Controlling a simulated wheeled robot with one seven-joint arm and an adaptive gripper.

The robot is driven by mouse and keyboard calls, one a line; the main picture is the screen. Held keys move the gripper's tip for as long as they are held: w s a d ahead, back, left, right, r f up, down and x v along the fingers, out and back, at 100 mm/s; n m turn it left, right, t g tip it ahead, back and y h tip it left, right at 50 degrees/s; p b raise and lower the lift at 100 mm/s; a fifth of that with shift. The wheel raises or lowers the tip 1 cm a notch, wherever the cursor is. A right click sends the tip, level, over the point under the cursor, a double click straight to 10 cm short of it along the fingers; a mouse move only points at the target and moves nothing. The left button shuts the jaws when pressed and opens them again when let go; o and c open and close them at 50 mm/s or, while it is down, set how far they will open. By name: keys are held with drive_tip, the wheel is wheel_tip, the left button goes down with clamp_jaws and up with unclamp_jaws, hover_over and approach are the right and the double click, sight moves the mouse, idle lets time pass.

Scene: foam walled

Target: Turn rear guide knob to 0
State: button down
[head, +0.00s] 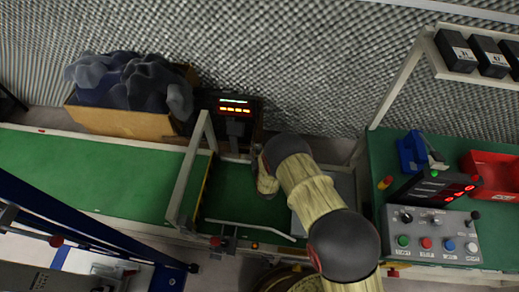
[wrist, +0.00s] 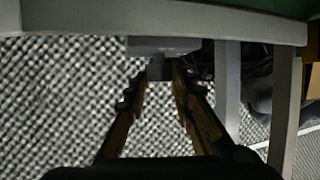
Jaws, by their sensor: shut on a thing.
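My gripper (wrist: 161,78) reaches away from the wrist camera with its two fingers closing in toward their tips. The tips are shut on a small dark knob (wrist: 160,67), which I take to be the rear guide knob. It sits at a grey block (wrist: 163,46) under a grey rail (wrist: 150,22). The knob's pointer and any scale marks cannot be made out. In the head view my gripper (head: 266,181) is at the rear edge of the green conveyor (head: 243,190), right of the display post. My arm hides part of it, and the rear knob does not show there.
A grey frame (head: 190,170) stands over the conveyor on the left. A display (head: 234,106) with lit bars stands behind it. A front guide rail (head: 265,229) crosses the near side. A grey button panel (head: 430,235) is on the right bench. A foam-filled box (head: 125,123) stands behind left.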

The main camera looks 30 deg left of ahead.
drive_tip(key=m+t+h+b, duration=0.1)
drive_tip(key=m+h, duration=0.2)
drive_tip(key=a+m+t+h+b, duration=0.1)
drive_tip(key=m+h+b, duration=0.1)
drive_tip(key=m+h, duration=0.1)
drive_tip(key=shift+s+a+f+h, duration=0.1)
drive_tip(key=shift+s+h, duration=0.05)
drive_tip(key=shift+h, duration=0.35)
drive_tip(key=m+h+b, duration=0.1)
drive_tip(key=m+h, duration=0.2)
drive_tip(key=h, duration=0.1)
drive_tip(key=shift+a+m+b, duration=0.15)
drive_tip(key=shift+m+b, duration=0.25)
drive_tip(key=shift+m+g+h, duration=0.6)
drive_tip(key=shift+m+h, duration=0.5)
drive_tip(key=shift+m, duration=0.1)
drive_tip(key=shift+w+r+h, duration=0.2)
drive_tip(key=shift+w+h, duration=0.05)
drive_tip(key=shift+h, duration=0.05)
drive_tip(key=c, duration=1.6)
unclamp_jaws()
drive_tip(key=shift+o, duration=0.5)
drive_tip(key=shift+s, duration=0.1)
